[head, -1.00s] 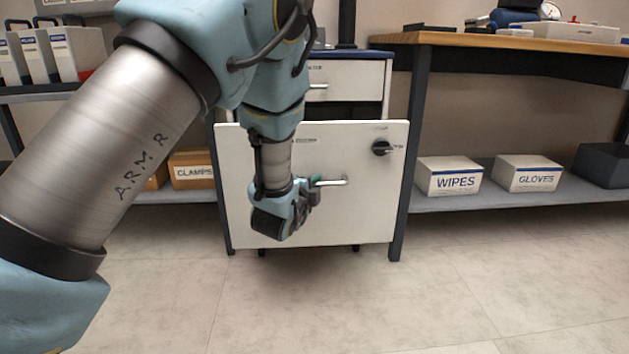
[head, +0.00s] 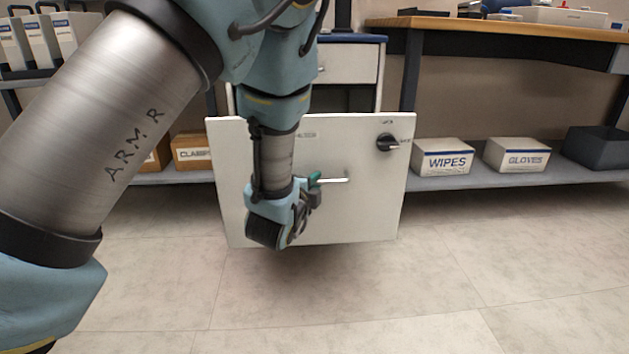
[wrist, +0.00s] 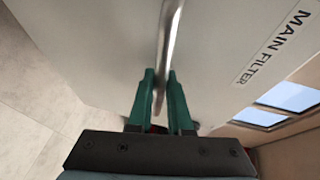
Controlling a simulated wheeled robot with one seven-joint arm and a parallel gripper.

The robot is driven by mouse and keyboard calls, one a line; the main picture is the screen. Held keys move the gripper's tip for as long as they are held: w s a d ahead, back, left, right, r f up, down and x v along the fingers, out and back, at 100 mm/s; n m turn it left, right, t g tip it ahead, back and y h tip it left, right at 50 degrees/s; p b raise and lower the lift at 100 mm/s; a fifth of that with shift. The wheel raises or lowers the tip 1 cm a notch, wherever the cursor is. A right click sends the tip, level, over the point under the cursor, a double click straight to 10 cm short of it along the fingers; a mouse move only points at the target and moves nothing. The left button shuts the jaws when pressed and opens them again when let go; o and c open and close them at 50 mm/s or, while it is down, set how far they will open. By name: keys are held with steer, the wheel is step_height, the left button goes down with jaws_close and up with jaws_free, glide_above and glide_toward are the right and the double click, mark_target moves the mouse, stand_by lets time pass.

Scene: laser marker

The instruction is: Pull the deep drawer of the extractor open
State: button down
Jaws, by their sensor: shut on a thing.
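The deep drawer of the extractor has a large white front panel (head: 365,215), which stands out from the cabinet in the head view. Its metal bar handle (head: 335,180) lies across the middle of the panel. My gripper (head: 316,179) is shut on the left part of this handle. In the wrist view the green fingers (wrist: 161,100) stand on both sides of the handle bar (wrist: 170,40), and the panel carries a "MAIN FILTER" label (wrist: 275,48). A black rotary knob (head: 387,142) sits at the panel's upper right. My arm hides the panel's left part.
A shallower drawer (head: 350,65) above is shut. A table leg (head: 411,75) stands close on the right. Boxes marked WIPES (head: 443,160) and GLOVES (head: 516,156) sit on the low shelf (head: 480,181). The floor (head: 400,300) in front is clear.

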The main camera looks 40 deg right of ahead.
steer(key=c, duration=0.8)
jaws_free()
steer(key=shift+c, duration=0.2)
steer(key=p+v, duration=0.2)
steer(key=v, duration=0.8)
steer(key=shift+s+a, duration=0.15)
steer(key=shift+a, duration=0.2)
steer(key=shift+r, duration=0.15)
